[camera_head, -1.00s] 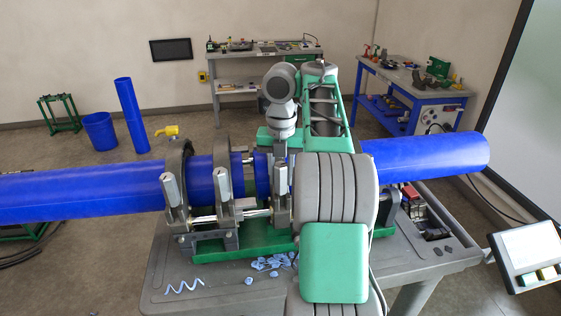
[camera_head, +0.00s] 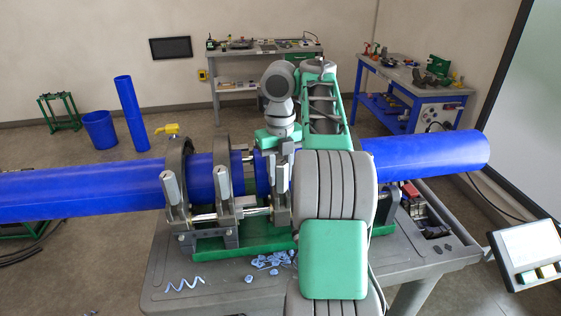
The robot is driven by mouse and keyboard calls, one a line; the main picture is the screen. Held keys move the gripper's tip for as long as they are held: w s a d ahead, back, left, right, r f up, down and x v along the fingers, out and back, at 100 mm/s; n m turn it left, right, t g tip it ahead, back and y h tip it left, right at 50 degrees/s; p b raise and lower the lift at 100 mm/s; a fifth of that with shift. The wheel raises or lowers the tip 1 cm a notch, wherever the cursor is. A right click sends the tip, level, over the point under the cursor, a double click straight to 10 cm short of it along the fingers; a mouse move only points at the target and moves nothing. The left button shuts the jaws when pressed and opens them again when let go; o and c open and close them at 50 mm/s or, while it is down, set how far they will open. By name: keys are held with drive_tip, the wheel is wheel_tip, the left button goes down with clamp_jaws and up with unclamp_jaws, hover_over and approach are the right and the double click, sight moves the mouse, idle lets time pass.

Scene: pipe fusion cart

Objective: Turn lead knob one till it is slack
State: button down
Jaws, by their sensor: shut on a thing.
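A grey and green pipe fusion clamp frame (camera_head: 232,238) holds two blue pipes, the left one (camera_head: 80,188) and the right one (camera_head: 430,153). Upright silver clamp knobs stand along its near side, at the left (camera_head: 171,188), the middle (camera_head: 223,182) and the right (camera_head: 281,185). No turning mark on the knob can be made out.
My grey and green arm covers the right part of the clamp. Blue shavings (camera_head: 270,261) and a curled strip (camera_head: 185,284) lie on the grey cart top (camera_head: 220,296). A yellow handle (camera_head: 168,130) shows behind the left clamp ring. A tilted screen panel (camera_head: 527,247) stands at right.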

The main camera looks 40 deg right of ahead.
drive_tip(key=n, duration=0.3)
drive_tip(key=shift+a, duration=0.1)
drive_tip(key=n, duration=0.3)
drive_tip(key=c, duration=1.2)
unclamp_jaws()
drive_tip(key=o, duration=1.2)
drive_tip(key=shift+s+a+r, duration=0.2)
drive_tip(key=shift+d, duration=0.1)
